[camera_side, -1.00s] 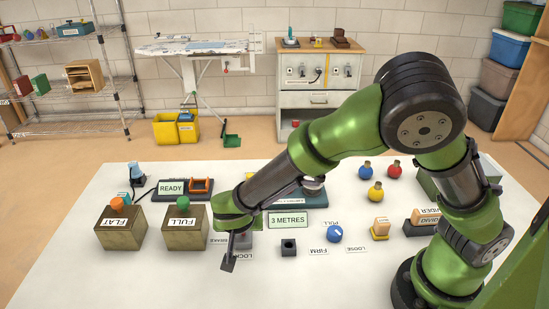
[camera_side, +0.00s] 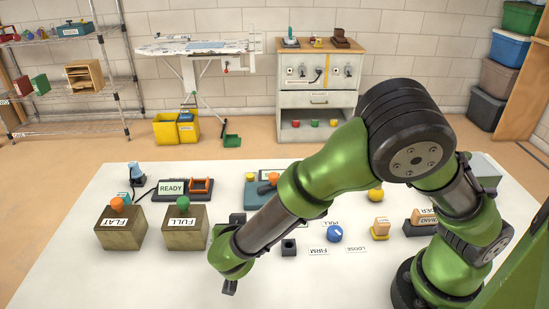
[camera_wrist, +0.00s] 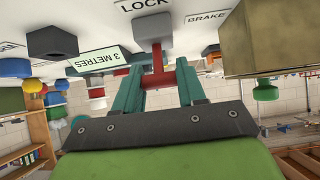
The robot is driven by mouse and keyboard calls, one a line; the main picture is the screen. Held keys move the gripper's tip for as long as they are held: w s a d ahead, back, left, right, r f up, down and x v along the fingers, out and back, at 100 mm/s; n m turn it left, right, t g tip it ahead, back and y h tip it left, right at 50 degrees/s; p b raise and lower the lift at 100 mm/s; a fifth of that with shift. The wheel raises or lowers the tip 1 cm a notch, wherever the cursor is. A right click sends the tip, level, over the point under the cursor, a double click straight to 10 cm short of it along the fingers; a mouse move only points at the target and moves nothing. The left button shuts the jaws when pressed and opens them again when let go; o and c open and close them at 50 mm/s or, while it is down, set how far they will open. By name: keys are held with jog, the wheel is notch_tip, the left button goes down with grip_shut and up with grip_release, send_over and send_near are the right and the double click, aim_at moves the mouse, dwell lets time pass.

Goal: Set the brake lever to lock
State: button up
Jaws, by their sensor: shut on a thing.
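The brake lever has a grey base (camera_wrist: 153,27) and a red handle (camera_wrist: 158,72), both in the wrist view. My gripper (camera_wrist: 158,80) is shut on the red handle, with one teal finger on each side of it. The LOCK label (camera_wrist: 143,4) lies just past the base, and the BRAKE label (camera_wrist: 207,18) lies to its right. In the side view the lever and both labels are hidden behind my green wrist, and only a dark end part of my gripper (camera_side: 230,286) shows low at the front.
The brass FULL block (camera_side: 185,230) stands close to my wrist, with the FLAT block (camera_side: 120,230) further left. A dark socket block (camera_side: 289,248) and a blue PULL knob (camera_side: 335,233) stand to the right. The front left of the white table is clear.

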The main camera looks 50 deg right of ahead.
jog(key=o, duration=1)
jog(key=v, duration=1.7)
jog(key=shift+f, duration=0.1)
